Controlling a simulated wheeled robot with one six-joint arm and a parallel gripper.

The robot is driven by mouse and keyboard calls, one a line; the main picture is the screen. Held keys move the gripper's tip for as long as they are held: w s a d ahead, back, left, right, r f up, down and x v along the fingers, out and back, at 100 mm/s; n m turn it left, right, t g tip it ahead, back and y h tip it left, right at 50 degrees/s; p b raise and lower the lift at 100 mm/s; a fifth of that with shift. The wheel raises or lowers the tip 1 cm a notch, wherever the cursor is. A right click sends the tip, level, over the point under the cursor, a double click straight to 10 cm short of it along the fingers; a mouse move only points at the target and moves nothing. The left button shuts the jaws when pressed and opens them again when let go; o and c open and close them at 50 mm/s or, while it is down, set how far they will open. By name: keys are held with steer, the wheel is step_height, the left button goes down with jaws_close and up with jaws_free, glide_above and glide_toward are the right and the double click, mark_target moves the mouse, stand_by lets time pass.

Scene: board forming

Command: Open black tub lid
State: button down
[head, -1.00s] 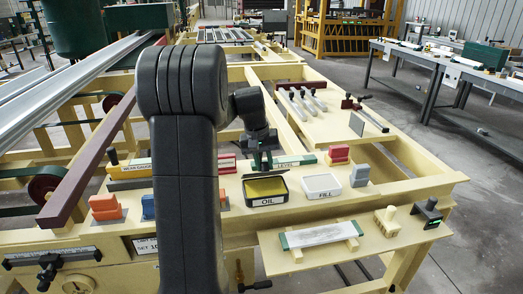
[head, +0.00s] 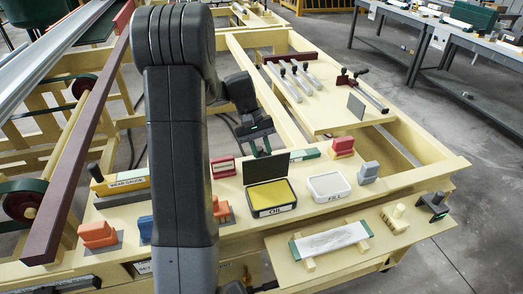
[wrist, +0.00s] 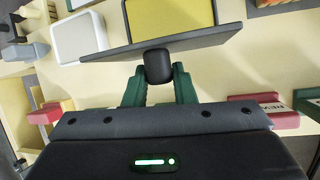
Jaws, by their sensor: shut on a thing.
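The black tub (head: 271,211), labelled OIL, sits on the cream bench with yellow contents showing. Its dark lid (head: 268,169) stands raised along the tub's back edge. In the wrist view the lid (wrist: 180,47) is a grey slab seen nearly edge-on, with the yellow inside (wrist: 171,20) beyond it. My gripper (head: 261,151) is behind the lid. In the wrist view its green fingers (wrist: 159,78) are shut on a black knob (wrist: 158,65) on the lid's outer face. The head view does not show the knob.
A white FILL tub (head: 328,187) stands just right of the black tub. Red blocks (head: 342,147) and a grey block (head: 368,172) are nearby. A red REWORK block (head: 222,167) is to the left. A tray with a white bar (head: 331,239) lies in front.

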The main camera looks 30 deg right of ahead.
steer(key=shift+w+d+f, duration=0.1)
steer(key=shift+w+f, duration=0.4)
steer(key=shift+w, duration=0.2)
steer(key=shift+f, duration=0.1)
steer(key=c, duration=1.2)
jaws_free()
steer(key=shift+w, duration=0.15)
steer(key=b+v, duration=0.1)
steer(key=v, duration=1.3)
